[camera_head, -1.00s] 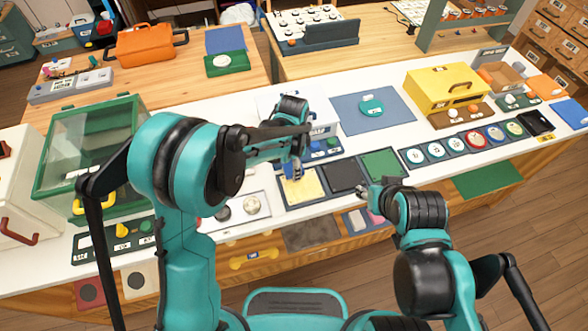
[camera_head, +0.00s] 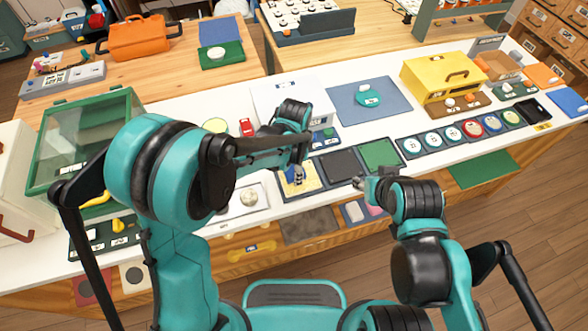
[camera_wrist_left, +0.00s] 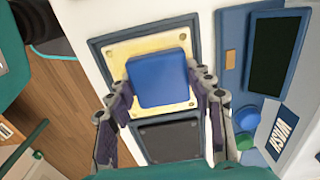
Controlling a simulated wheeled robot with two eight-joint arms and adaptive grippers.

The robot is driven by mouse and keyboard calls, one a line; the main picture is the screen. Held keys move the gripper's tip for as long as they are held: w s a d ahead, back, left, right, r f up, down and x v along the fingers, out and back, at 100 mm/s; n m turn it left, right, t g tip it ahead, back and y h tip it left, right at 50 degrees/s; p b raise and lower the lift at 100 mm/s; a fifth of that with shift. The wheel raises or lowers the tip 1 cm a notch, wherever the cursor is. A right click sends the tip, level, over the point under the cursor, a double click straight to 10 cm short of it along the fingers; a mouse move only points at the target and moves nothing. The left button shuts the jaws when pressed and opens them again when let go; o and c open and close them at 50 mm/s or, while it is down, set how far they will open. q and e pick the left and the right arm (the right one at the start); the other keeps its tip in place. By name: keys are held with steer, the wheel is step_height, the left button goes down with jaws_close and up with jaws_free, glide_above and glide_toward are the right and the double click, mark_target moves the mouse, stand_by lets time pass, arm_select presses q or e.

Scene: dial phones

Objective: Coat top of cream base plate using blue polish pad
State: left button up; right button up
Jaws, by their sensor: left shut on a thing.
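The cream base plate (camera_wrist_left: 122,51) lies in a dark frame, with a screw-like dot at each visible corner. My left gripper (camera_head: 296,178) is over the plate, and its fingers straddle a blue polish pad (camera_wrist_left: 158,78) in the left wrist view. The pad covers the plate's middle; whether it touches the plate cannot be told. In the head view the cream plate (camera_head: 312,182) shows around the gripper, and the pad is mostly hidden. My right gripper (camera_head: 362,184) hangs near the counter's front edge, apart from the plate; its jaw opening is too small to judge.
A dark plate (camera_head: 340,164) and a green plate (camera_head: 380,153) lie to the right of the cream one. A blue mat (camera_head: 345,100) with a teal disc lies behind.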

arm_select(q)
steer(key=w, duration=0.2)
steer(key=w+a, duration=0.1)
steer(key=w, duration=0.1)
steer(key=shift+a+f, duration=0.1)
steer(key=shift+a, duration=0.1)
steer(key=shift+w+r, duration=0.2)
steer(key=shift+w, duration=0.05)
steer(key=shift+a, duration=0.1)
